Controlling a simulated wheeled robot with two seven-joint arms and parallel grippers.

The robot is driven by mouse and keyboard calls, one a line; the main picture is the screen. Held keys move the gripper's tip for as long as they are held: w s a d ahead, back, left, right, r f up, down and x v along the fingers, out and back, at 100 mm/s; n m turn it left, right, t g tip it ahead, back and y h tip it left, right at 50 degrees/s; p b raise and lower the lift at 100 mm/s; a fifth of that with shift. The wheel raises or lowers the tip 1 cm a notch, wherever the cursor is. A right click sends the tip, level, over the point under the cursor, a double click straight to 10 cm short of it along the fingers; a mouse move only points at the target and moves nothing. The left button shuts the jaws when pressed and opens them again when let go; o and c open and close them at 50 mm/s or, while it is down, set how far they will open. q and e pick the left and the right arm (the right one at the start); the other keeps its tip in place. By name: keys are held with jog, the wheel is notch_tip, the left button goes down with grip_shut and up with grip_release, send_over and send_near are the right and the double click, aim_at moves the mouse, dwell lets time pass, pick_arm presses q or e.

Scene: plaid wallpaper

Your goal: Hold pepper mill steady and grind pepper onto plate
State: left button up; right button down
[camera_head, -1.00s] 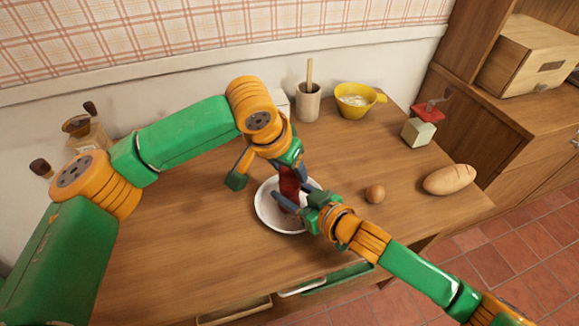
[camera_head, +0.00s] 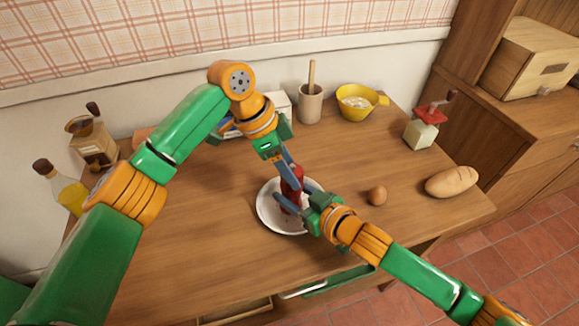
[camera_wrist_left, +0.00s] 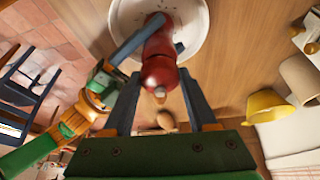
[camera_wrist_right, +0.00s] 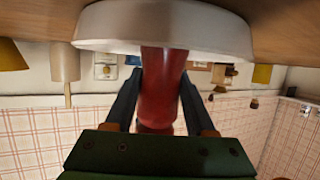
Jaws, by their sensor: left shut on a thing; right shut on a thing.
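The red pepper mill (camera_head: 292,184) stands over the white plate (camera_head: 265,214), partly hidden by my grippers. My left gripper (camera_head: 287,168) is shut on its upper part. In the left wrist view the mill's rounded red head (camera_wrist_left: 160,74) and small knob show between the fingers. My right gripper (camera_head: 291,201) is shut on the mill's body lower down, coming from the right. In the right wrist view the red body (camera_wrist_right: 162,90) sits between the fingers, with the plate (camera_wrist_right: 110,25) at its base. A few small dark specks show on the plate (camera_wrist_left: 190,14).
An egg (camera_head: 377,195) and a bread loaf (camera_head: 452,181) lie right of the plate. A yellow bowl (camera_head: 357,100), a utensil cup (camera_head: 310,104) and a red-topped grinder (camera_head: 424,128) stand behind. An oil bottle (camera_head: 66,192) stands at left. The front-left tabletop is clear.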

pick_arm(q)
jog(key=shift+w+a+m, duration=0.1)
jog(key=shift+m, duration=0.4)
dwell(0.3)
jog(key=o, duration=1.4)
jog(key=shift+g, duration=0.3)
jog(key=v, duration=1.2)
